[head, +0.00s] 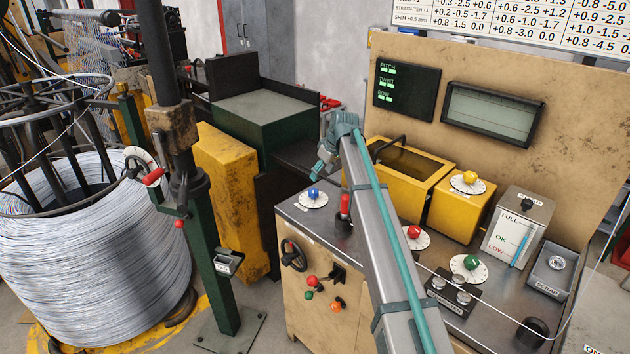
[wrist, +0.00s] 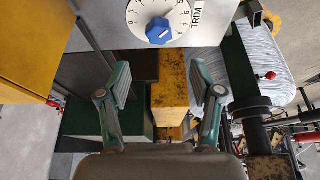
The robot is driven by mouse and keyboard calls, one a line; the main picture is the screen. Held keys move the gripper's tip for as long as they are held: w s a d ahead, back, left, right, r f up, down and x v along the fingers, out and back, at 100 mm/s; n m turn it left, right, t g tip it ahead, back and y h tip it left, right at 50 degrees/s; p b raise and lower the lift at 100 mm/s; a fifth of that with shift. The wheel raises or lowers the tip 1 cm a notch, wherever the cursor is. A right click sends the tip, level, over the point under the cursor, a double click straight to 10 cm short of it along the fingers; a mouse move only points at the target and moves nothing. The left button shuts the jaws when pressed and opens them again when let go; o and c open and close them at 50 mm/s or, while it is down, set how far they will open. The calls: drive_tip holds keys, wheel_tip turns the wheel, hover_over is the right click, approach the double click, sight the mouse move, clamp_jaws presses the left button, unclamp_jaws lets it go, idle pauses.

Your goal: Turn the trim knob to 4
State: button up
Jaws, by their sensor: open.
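The trim knob (wrist: 160,31) is blue and sits on a white numbered dial with the label TRIM (wrist: 197,17) beside it, at the top of the wrist view. In the head view the blue trim knob (head: 313,194) is at the console's back left corner. I cannot tell which number it points to. My gripper (wrist: 160,84) is open and empty, its two teal fingers apart and clear of the knob. In the head view my gripper (head: 319,168) is small, above and close to the blue knob; the exact gap is unclear.
A red-handled lever (head: 344,207) stands just right of the dial. A green post (head: 220,260) and wire coil (head: 90,250) stand left.

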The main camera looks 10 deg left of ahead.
sight(314, 191)
drive_tip(key=p+x, duration=0.3)
drive_tip(key=x, duration=0.7)
drive_tip(key=shift+w+f, duration=0.15)
drive_tip(key=shift+f, duration=0.15)
drive_tip(key=c, duration=1.1)
drive_tip(key=n+b, duration=0.2)
drive_tip(key=shift+w+d+f+g+b, duration=0.1)
drive_tip(key=shift+w+f+g+b, duration=0.1)
drive_tip(key=shift+f+g+b, duration=0.15)
drive_tip(key=n, duration=0.1)
drive_tip(key=n+g+b, duration=0.1)
drive_tip(key=n, duration=0.1)
drive_tip(key=shift+r+y+b, duration=0.25)
drive_tip(key=shift+y+b, duration=0.05)
drive_tip(key=shift+s+r, duration=0.1)
